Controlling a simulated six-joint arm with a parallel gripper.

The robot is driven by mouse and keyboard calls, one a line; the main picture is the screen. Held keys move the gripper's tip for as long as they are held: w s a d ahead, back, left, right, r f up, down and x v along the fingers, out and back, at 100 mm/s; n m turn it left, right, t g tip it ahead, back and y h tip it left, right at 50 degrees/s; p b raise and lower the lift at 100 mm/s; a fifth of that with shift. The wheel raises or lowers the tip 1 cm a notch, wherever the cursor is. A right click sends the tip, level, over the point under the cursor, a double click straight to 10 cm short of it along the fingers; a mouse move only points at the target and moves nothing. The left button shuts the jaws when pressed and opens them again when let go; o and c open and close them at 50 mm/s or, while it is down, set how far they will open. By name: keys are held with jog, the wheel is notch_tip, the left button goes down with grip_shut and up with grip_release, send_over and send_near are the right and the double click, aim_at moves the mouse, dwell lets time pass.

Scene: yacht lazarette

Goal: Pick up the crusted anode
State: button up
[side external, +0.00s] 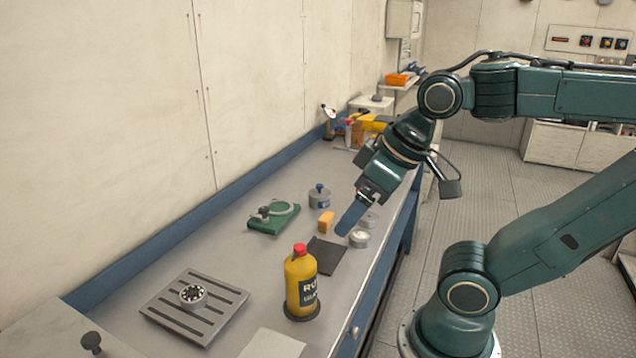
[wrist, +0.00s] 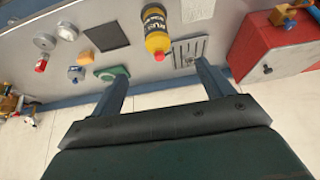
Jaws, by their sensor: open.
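Two small round pucks sit at the bench's right edge in the side view: a pale-topped one (side external: 359,239) and a greyer one (side external: 369,219). They also show at the upper left of the wrist view, one at the far left (wrist: 44,41) and one beside it (wrist: 67,31). A round pale-and-dark piece (side external: 193,294) rests on the slotted grey plate (side external: 225,305). I cannot tell for sure which is the crusted anode. My gripper (side external: 352,221) is open and empty above the bench near the pucks; its blue fingers stand apart in the wrist view (wrist: 160,86).
A yellow bottle (side external: 301,283) stands upright near the front edge. A dark mat (side external: 326,256), orange block (side external: 326,222), green pad (side external: 275,220) and grey-blue canister (side external: 319,198) lie around. A red box (wrist: 275,48) shows at right.

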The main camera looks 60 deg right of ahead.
jog(key=shift+w, duration=0.1)
jog(key=n+g+y, duration=0.1)
jog(key=n+g, duration=0.4)
jog(key=n, duration=1.1)
send_over(360, 235)
jog(key=d, duration=0.2)
notch_tip(360, 235, down, 11)
jog(key=shift+s+r, duration=0.1)
jog(key=shift+s, duration=0.1)
jog(key=shift+w+a+f, duration=0.1)
jog(key=shift+a+f, duration=0.2)
jog(key=shift+f, duration=2)
jog(key=shift+a+f, duration=0.25)
jog(key=shift+f, duration=2)
jog(key=shift+w+a+f, duration=0.1)
jog(key=shift+a+f, duration=0.2)
jog(key=shift+f, duration=2)
jog(key=shift+c, duration=0.5)
